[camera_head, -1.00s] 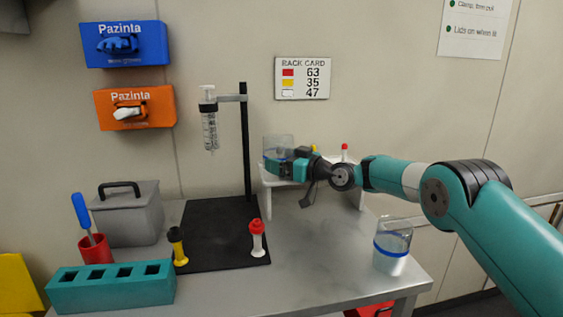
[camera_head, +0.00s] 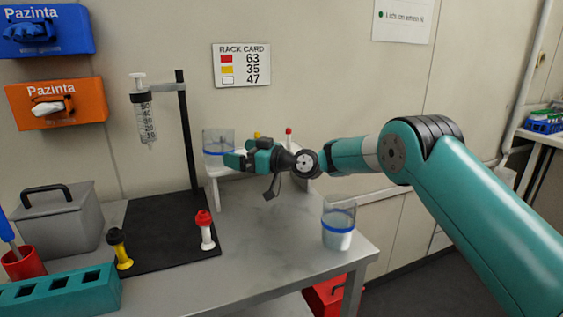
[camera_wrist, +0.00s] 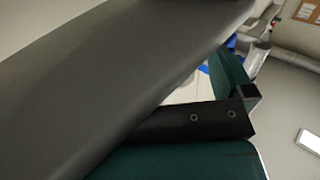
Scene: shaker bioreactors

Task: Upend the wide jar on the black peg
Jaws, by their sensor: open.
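A clear jar with a blue band (camera_head: 213,143) stands upright on the white raised shelf (camera_head: 214,193) at the back. Another clear jar with a blue band and pale contents (camera_head: 338,228) stands upright at the table's right corner. It looks narrower for its distance, but I cannot be sure. My gripper (camera_head: 236,160) is open, at the right side of the shelf jar and partly in front of it; contact cannot be told. The black-topped peg with a yellow base (camera_head: 118,249) stands on the black mat (camera_head: 160,237). In the wrist view, a grey shape and dark gripper parts hide most of the scene.
A red-and-white peg (camera_head: 206,230) stands on the mat's right side. A syringe (camera_head: 144,118) hangs from a black stand (camera_head: 187,130). A grey box (camera_head: 58,222), red cup (camera_head: 24,263) and teal block (camera_head: 62,292) fill the left. Bare table lies around the right-hand jar.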

